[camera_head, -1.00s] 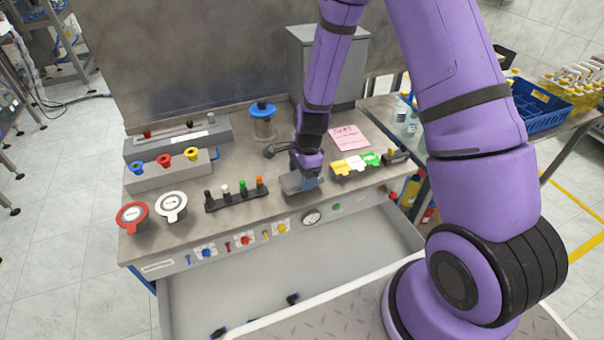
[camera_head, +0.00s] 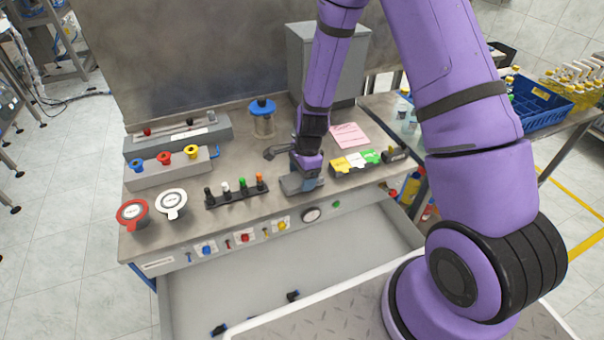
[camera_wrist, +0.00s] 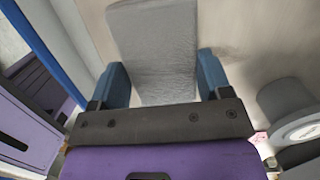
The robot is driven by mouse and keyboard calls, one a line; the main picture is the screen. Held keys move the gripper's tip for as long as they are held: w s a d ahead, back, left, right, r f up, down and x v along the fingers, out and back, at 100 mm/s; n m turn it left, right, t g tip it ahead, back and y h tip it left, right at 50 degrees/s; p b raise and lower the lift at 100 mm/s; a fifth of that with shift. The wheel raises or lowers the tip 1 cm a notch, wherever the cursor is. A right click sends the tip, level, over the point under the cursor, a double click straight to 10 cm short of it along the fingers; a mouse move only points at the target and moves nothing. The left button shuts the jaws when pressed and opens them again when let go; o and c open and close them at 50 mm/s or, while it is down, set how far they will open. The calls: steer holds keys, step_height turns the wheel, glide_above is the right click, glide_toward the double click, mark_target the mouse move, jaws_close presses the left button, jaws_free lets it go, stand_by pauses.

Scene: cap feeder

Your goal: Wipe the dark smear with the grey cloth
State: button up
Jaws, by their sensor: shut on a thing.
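The grey cloth (camera_wrist: 155,45) is a folded, textured block between the two blue fingers of my gripper (camera_wrist: 162,85) in the wrist view. My gripper is shut on it. In the head view my gripper (camera_head: 302,182) is low over the front middle of the steel worktop, with the cloth (camera_head: 292,187) at its tip, at or near the surface. I cannot clearly make out the dark smear; the gripper, the cloth or the arm may hide it.
A rack with several coloured pegs (camera_head: 235,193) stands left of my gripper. Yellow, white and green blocks (camera_head: 356,162) are to its right. A blue-lidded jar (camera_head: 263,118) and a pink note (camera_head: 349,136) lie behind. An open drawer (camera_head: 290,270) sits below the front edge.

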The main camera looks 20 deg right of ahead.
steer(key=shift+f, duration=0.3)
